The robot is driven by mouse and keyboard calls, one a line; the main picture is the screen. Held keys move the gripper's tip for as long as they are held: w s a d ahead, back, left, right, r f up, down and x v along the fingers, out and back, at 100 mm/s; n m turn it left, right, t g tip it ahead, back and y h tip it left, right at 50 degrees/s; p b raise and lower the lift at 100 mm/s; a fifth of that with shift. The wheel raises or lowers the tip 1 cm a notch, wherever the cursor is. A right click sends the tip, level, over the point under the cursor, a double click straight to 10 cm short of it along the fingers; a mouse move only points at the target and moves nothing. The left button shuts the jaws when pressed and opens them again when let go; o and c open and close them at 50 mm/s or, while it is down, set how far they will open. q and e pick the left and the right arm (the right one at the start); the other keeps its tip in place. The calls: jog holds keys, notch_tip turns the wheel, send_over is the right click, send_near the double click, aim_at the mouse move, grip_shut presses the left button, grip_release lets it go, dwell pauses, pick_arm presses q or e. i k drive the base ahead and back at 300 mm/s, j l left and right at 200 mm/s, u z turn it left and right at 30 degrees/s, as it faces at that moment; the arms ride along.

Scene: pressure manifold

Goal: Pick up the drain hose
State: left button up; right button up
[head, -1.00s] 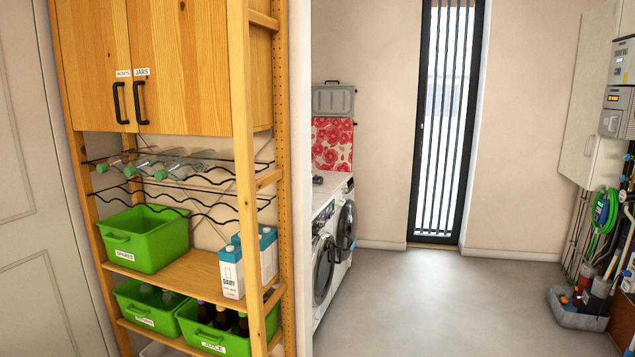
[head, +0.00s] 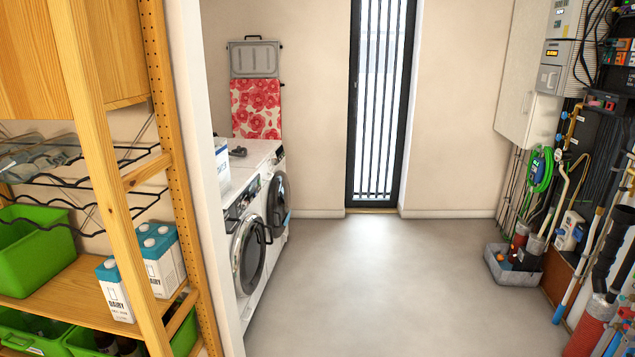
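A coiled bright green hose (head: 541,170) hangs on the wall at the right, beside the pipes; I cannot tell whether it is the drain hose. A pale, curved hose or pipe (head: 561,180) runs down just right of it. A grey tray (head: 513,266) with bottles or cylinders stands on the floor below. Neither of my grippers shows in the head view.
A wooden shelf unit (head: 92,150) with green bins (head: 36,251) and cartons (head: 157,262) stands close at the left. Two white front-loading machines (head: 249,240) line the wall behind it. The grey floor (head: 370,290) between them and the right wall is clear.

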aim_at(239, 149)
jog(key=i+z, duration=0.25)
jog(key=i, duration=1.6)
